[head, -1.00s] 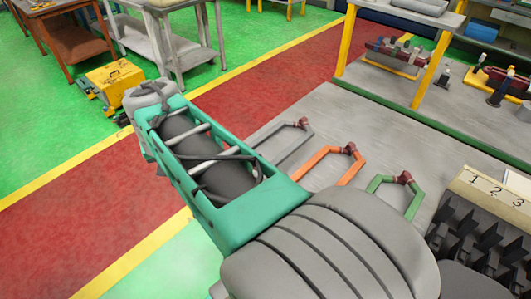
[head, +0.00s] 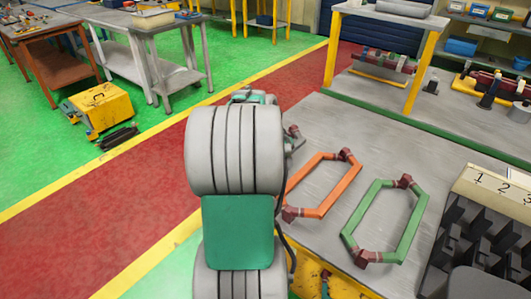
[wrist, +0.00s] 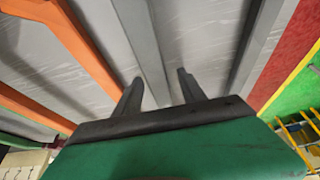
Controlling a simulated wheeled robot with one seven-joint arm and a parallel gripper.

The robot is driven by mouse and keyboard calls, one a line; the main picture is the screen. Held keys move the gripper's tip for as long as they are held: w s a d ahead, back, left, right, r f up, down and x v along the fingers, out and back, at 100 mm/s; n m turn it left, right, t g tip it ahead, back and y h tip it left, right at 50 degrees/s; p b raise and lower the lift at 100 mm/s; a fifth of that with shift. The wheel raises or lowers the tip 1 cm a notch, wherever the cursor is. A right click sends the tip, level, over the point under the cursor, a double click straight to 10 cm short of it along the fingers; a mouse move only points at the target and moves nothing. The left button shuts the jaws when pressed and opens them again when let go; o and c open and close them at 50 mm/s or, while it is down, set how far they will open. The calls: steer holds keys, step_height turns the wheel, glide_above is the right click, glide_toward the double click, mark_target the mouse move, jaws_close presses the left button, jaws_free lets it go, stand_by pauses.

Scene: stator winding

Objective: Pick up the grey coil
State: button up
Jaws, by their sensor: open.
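The grey coil lies on the grey table. In the wrist view one of its long bars (wrist: 146,45) runs between the two fingers of my gripper (wrist: 160,78), and another grey bar (wrist: 256,45) lies to the right of them. My gripper is open, with a finger on each side of the bar and no clear contact. I cannot tell how far the fingertips are above the table. In the head view my arm hides my gripper and nearly all of the grey coil; only its dark red end (head: 293,131) shows beside the arm.
An orange coil (head: 328,186) and a green coil (head: 388,222) lie to the right on the table (head: 345,131). A black slotted rack with a numbered top (head: 492,187) stands at the right. A yellow cart (head: 101,107) is on the floor at left.

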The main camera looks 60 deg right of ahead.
steer(key=shift+c, duration=0.3)
jaws_close()
steer(key=shift+r, duration=0.1)
stand_by(1.0)
